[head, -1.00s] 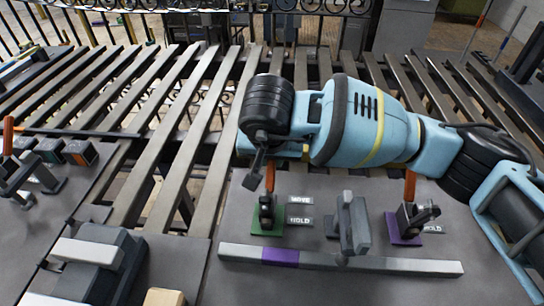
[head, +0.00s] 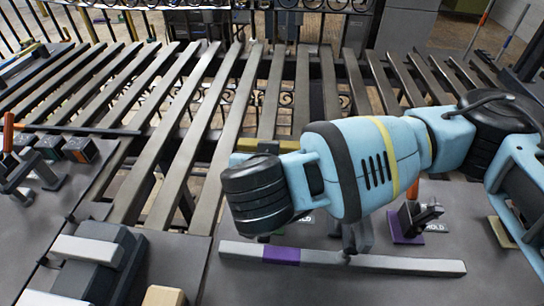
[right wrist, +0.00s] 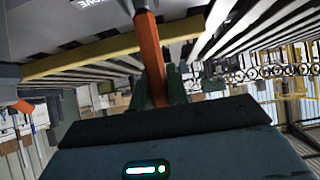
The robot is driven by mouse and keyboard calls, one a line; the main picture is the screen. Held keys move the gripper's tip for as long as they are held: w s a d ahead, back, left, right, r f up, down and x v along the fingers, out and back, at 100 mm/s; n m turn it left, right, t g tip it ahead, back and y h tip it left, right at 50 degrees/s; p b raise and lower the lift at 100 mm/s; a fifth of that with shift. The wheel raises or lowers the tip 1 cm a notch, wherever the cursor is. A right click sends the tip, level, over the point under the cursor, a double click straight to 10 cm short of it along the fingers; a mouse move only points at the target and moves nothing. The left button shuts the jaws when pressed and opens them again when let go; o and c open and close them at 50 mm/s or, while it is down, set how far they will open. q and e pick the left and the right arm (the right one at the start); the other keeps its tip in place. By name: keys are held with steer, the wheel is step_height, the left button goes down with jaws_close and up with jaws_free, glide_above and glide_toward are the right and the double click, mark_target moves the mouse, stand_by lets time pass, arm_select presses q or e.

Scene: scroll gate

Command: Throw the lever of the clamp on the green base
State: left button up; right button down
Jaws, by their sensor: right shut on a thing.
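The clamp on the green base is almost wholly hidden in the head view behind my right arm's wrist. In the right wrist view, an orange lever (right wrist: 150,50) stands between the fingers of my right gripper (right wrist: 158,88), which is shut on it. The gripper's fingertips are hidden in the head view. A second clamp, on a purple base (head: 401,229), stands further right with its own orange lever (head: 413,190) partly behind my arm. My left gripper is not in view.
A grey bar with a purple section (head: 281,256) runs along the front of the panel. A grey bracket (head: 358,236) stands between the clamps, partly covered. At left are another clamp with an orange handle (head: 8,132) and a grey block (head: 85,249). Slatted rails (head: 195,130) lie behind.

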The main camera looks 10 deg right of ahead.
steer(key=shift+s+a+r+t, duration=0.1)
steer(key=shift+s+t, duration=0.2)
steer(key=shift+t, duration=0.1)
steer(key=c, duration=1.4)
jaws_free()
steer(key=shift+o, duration=0.2)
steer(key=shift+s, duration=0.1)
steer(key=v, duration=0.7)
steer(key=shift+s+r+p, duration=0.25)
steer(key=shift+s+p, duration=0.05)
steer(key=shift+p, duration=0.15)
steer(key=shift+a, duration=0.15)
